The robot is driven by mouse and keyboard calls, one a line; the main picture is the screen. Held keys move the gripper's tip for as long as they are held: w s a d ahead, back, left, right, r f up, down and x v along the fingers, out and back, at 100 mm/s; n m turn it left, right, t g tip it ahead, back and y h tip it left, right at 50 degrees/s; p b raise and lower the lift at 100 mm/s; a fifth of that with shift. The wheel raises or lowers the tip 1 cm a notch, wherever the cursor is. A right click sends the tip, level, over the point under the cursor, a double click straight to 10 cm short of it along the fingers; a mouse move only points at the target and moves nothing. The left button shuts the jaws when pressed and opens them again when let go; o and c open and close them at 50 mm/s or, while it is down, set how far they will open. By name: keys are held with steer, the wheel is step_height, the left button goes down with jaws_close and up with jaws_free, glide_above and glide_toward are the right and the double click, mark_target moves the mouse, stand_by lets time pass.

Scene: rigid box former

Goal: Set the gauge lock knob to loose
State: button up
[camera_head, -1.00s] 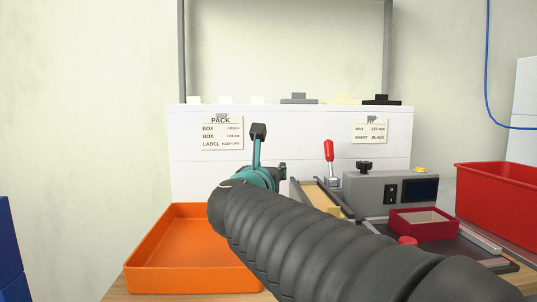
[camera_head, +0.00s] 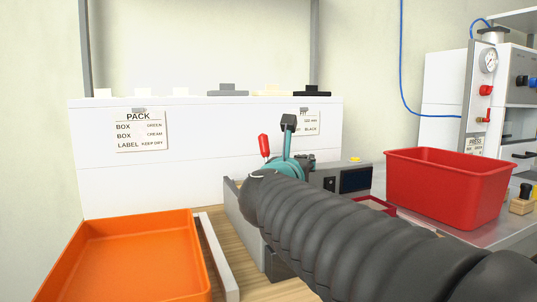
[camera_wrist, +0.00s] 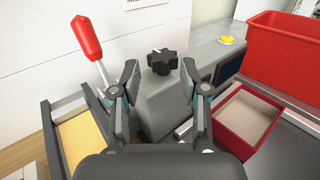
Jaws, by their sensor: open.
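The gauge lock knob is a black lobed knob (camera_wrist: 161,61) on top of a grey housing (camera_wrist: 160,103) in the wrist view. My gripper (camera_wrist: 162,76) is open, its fingers to the left and right of the knob in the picture. Nothing is between the fingertips except the view of the knob; I cannot tell the height gap. In the head view my gripper (camera_head: 297,138) is over the housing (camera_head: 335,180) and I cannot make out the knob beside the dark finger parts. The knob's setting is not readable.
A red-handled lever (camera_wrist: 86,38) stands left of the knob. A yellow button (camera_wrist: 227,40) and a small red box (camera_wrist: 243,121) are to the right. A large red bin (camera_head: 440,185) stands farther right, an orange tray (camera_head: 135,260) at left. A white panel (camera_head: 200,150) rises behind.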

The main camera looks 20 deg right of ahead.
steer(key=x, duration=0.7)
steer(key=shift+d+p, duration=0.3)
steer(key=shift+w, duration=0.1)
jaws_close()
